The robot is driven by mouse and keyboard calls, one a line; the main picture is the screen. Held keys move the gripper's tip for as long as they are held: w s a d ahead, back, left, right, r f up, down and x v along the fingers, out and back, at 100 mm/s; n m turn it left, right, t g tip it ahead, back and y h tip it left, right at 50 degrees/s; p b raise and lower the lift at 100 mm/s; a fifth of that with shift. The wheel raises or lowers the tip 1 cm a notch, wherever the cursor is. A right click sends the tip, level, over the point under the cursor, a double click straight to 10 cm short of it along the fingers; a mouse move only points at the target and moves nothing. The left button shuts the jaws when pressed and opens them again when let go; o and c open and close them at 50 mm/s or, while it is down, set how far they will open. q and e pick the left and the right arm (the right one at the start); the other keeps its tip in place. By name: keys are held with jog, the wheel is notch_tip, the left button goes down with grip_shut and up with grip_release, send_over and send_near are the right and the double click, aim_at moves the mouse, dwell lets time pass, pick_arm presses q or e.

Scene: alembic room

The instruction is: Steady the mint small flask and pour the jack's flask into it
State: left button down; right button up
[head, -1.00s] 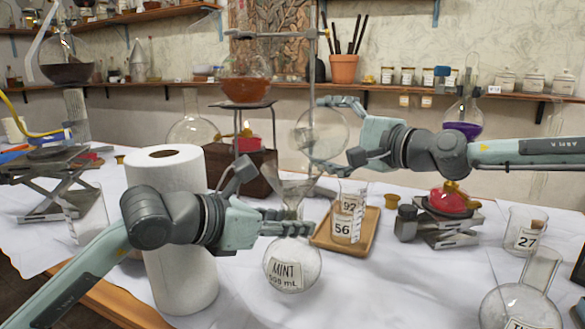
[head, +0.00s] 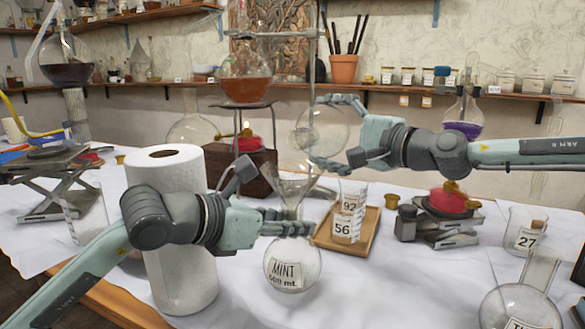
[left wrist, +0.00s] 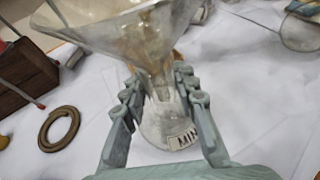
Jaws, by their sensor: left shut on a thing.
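The mint flask (head: 292,268), clear and round with a MINT label, stands upright on the white-covered table. My left gripper (head: 287,228) is shut around its neck. A clear funnel (head: 293,190) sits in its mouth. In the left wrist view the funnel (left wrist: 150,35) shows an orange-brown tint, which I cannot tell as liquid or reflection. My right gripper (head: 320,130) is shut on a clear round flask (head: 326,126) above the funnel. This flask looks tilted, with its neck toward the left; its contents are hard to make out.
A paper towel roll (head: 170,240) stands left, behind my left arm. A jack (head: 440,225) bears a red object. Another flask (head: 520,308) stands front right.

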aim_at(323, 116)
jog(key=shift+s+a+r+n+t+y, duration=0.15)
jog(key=shift+r+n+t+y, duration=0.1)
jog(key=shift+r+n, duration=0.5)
jog(key=shift+s+d+r+n+t+y, duration=0.15)
jog(key=shift+r+n+t+y, duration=0.1)
jog(key=shift+r+n, duration=0.5)
dwell(6.5)
